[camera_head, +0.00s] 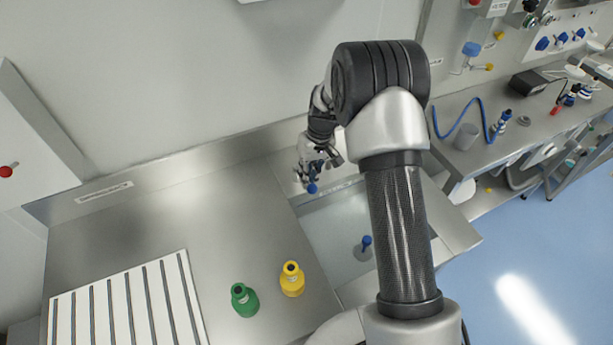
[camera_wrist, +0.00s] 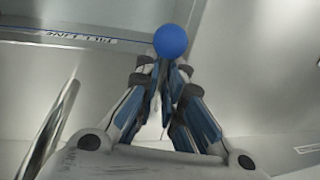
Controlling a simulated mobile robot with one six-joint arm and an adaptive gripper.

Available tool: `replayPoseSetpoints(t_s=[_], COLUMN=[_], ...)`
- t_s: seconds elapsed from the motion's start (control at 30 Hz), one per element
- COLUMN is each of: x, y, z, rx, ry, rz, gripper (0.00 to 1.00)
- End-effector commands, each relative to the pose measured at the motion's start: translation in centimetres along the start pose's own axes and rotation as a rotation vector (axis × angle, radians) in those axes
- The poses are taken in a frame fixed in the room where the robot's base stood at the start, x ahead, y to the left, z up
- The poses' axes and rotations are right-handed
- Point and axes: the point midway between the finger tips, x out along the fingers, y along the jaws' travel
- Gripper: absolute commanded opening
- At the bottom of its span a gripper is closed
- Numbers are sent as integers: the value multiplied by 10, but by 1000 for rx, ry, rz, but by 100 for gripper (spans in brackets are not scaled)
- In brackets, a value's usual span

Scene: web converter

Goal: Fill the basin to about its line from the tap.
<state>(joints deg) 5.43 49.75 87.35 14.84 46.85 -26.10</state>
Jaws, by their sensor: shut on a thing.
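My gripper (camera_head: 311,176) is at the back edge of the basin (camera_head: 325,228), its fingers closed on a round blue knob (camera_head: 312,188). In the wrist view the knob (camera_wrist: 171,41) sits at the fingertips (camera_wrist: 163,68). A shiny metal tube (camera_wrist: 48,128), which looks like the tap's spout, slants at the left of that view. The blue fill line (camera_wrist: 75,35), with lettering, runs along the basin wall there. A blue-topped piece (camera_head: 366,241) stands on the basin floor. I cannot tell whether water is in the basin or running. My arm hides the basin's right part.
A green bottle (camera_head: 244,299) and a yellow bottle (camera_head: 292,279) stand on the steel counter left of the basin. A white slotted rack (camera_head: 120,305) lies at the front left. A blue hose (camera_head: 462,113) and a cup (camera_head: 466,137) are on the right bench.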

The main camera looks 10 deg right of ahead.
Motion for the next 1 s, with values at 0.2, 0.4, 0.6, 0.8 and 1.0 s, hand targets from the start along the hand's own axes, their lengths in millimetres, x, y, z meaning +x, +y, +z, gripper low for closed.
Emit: replayPoseSetpoints(t_s=[0.2, 0.4, 0.6, 0.8, 1.0], x=[1, 2, 1, 1, -12], y=[0, 1, 0, 0, 1], z=[3, 3, 3, 1, 0], rx=[-8, -6, -4, -4, -4], ry=[-10, -10, -8, -4, 0], rz=[1, 0, 0, 1, 2], gripper=[0, 19, 29, 29, 29])
